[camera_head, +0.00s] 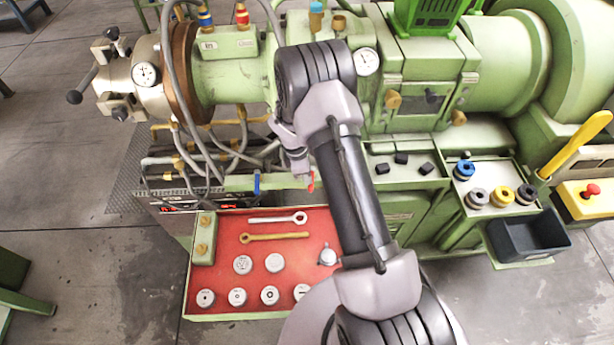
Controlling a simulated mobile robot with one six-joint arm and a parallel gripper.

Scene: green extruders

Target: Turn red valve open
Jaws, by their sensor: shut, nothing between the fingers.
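A small red valve handle (310,182) shows at the front edge of the green machine, just above the red tray. My gripper (302,172) points down right at this handle, and its end partly hides it. The fingers are small here and look shut, with nothing seen between them. I cannot tell whether they touch the handle. The valve's body is hidden behind my gripper. A blue valve handle (257,184) stands upright to the left of it.
A red tray (222,275) below holds two wrenches (275,237) and several round metal pieces. Hoses (205,150) crowd the left. A black bin (528,235), colored rings and a yellow lever (575,145) are at the right. My arm covers the middle.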

